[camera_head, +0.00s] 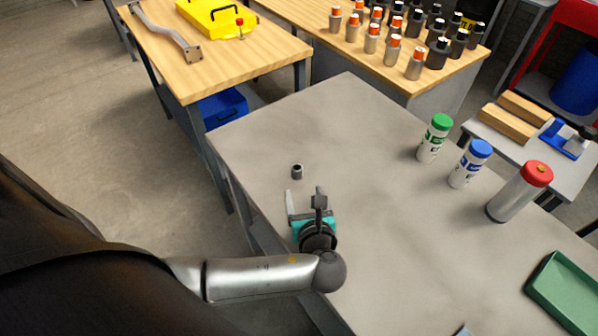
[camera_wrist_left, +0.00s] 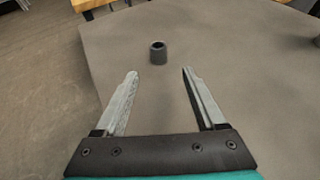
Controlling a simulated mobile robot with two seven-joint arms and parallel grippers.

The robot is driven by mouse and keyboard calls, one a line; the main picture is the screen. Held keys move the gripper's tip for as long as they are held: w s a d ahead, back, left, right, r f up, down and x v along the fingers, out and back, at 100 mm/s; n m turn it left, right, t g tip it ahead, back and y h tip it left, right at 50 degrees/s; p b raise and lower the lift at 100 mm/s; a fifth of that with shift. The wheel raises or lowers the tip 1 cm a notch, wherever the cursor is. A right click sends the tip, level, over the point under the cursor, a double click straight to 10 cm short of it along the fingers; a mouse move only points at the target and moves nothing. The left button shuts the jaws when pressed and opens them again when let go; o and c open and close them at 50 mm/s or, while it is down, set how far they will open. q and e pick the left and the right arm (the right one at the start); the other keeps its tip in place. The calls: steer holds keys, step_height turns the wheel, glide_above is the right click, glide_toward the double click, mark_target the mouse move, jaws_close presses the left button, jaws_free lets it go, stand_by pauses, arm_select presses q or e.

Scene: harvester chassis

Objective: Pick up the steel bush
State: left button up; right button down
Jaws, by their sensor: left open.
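The steel bush (camera_head: 297,172) is a small, dark grey hollow cylinder standing upright on the grey table (camera_head: 340,130). In the left wrist view the bush (camera_wrist_left: 158,53) stands ahead of the fingers, between their lines, with its open top showing. My left gripper (camera_head: 305,193) is open and empty, on the near side of the bush and apart from it. In the left wrist view both fingers of the left gripper (camera_wrist_left: 158,72) are spread wide with only bare table between them.
On the right of the table are a green-capped bottle (camera_head: 434,138), a blue-capped bottle (camera_head: 469,164), a red-topped metal flask (camera_head: 519,192) and a green tray (camera_head: 565,292). The table's left edge (camera_head: 224,165) is near the bush. The surface around the bush is clear.

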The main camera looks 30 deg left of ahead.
mark_target(298, 174)
arm_select(q)
steer(key=x, duration=0.4)
steer(key=shift+b, duration=0.35)
steer(key=shift+r+b+x, duration=0.15)
steer(key=shift+b+x, duration=0.2)
steer(key=shift+x, duration=1.05)
steer(key=shift+r+b+x, duration=0.2)
steer(key=shift+b+x, duration=0.1)
steer(key=shift+x, duration=1.1)
steer(key=shift+a, duration=0.1)
jaws_close()
